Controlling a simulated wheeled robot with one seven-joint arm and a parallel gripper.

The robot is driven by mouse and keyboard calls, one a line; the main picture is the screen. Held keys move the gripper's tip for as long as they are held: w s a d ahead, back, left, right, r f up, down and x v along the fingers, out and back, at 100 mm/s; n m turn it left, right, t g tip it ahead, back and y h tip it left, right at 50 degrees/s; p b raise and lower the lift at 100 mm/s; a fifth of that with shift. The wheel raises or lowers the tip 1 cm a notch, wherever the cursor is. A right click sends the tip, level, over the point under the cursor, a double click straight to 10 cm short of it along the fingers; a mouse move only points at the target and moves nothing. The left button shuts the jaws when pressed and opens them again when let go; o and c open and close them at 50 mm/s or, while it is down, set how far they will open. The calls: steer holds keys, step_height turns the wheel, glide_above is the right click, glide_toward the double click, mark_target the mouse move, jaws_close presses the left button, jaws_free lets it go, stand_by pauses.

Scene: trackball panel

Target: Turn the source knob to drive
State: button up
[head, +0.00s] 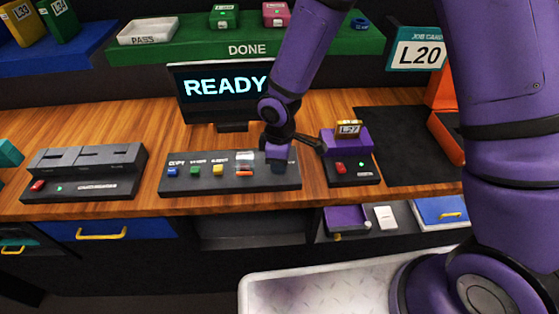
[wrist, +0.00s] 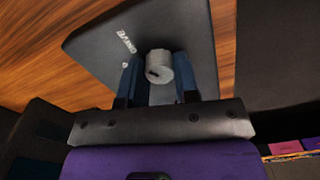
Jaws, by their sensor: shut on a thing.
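The source knob (wrist: 158,66) is a small grey cylinder with a dark mark on its face, in the wrist view. It stands on the dark control panel (wrist: 92,45), beside white lettering that seems to read DRIVE. In the head view my gripper (head: 277,166) is over the right end of that panel (head: 200,187) and hides the knob. In the wrist view the two dark blue fingers of my gripper (wrist: 157,74) are on either side of the knob, shut on it. Which way the knob points is hard to tell.
The panel also bears blue (head: 172,171), green (head: 194,171) and yellow (head: 217,170) buttons. A screen (head: 225,88) behind reads READY. A purple stand (head: 346,141) with a tagged block is close on the right. A grey slotted unit (head: 85,167) is on the left.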

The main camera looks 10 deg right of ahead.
steer(key=shift+m, duration=0.3)
steer(key=o, duration=0.9)
steer(key=shift+r, duration=0.15)
step_height(320, 180, up, 10)
steer(key=shift+r, duration=0.25)
steer(key=shift+r, duration=0.1)
